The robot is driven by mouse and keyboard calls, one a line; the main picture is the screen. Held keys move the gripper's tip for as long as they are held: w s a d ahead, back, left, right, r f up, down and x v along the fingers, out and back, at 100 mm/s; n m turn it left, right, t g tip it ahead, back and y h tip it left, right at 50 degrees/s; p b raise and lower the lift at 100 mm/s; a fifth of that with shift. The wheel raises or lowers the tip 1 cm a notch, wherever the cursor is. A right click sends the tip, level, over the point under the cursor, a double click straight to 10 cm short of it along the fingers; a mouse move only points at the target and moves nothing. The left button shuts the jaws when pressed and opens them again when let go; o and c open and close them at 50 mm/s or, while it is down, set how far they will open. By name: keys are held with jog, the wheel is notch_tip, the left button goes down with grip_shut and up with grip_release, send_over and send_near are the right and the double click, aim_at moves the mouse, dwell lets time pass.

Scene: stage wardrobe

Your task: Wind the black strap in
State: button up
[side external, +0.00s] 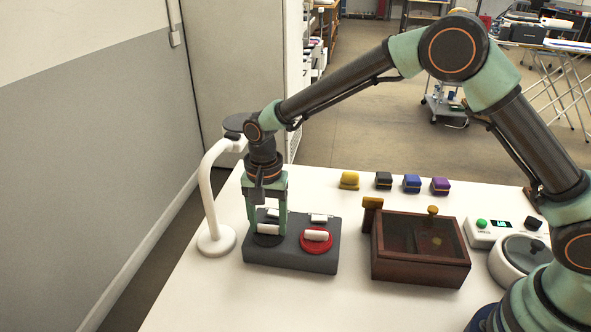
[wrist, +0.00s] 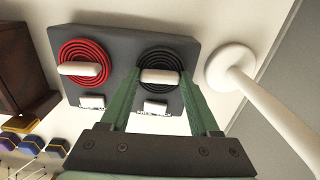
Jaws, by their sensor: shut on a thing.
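A dark grey block (side external: 291,262) stands on the white table, with two flat coils on its top. The black strap (side external: 267,240) is coiled on the left in the side view, and in the wrist view it is a round spiral (wrist: 161,59) on the right. A white bar-shaped handle (wrist: 160,76) lies across the black coil. My gripper (side external: 268,229) points down over this coil, and its green fingers are shut on the white handle, one at each end. The red coil (wrist: 83,52) beside it has its own white handle (wrist: 79,69), untouched.
A white curved lamp stand (side external: 213,239) is close to the left of the block. A brown wooden box (side external: 420,262) with a glass lid stands to the right. Several small coloured blocks (side external: 411,184) line the back. Small white labels (wrist: 92,101) stand by the coils.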

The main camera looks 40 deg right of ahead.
aim_at(268, 225)
jog(key=shift+r, duration=0.1)
jog(key=o, duration=1.4)
jog(key=shift+c, duration=0.2)
notch_tip(268, 225, up, 12)
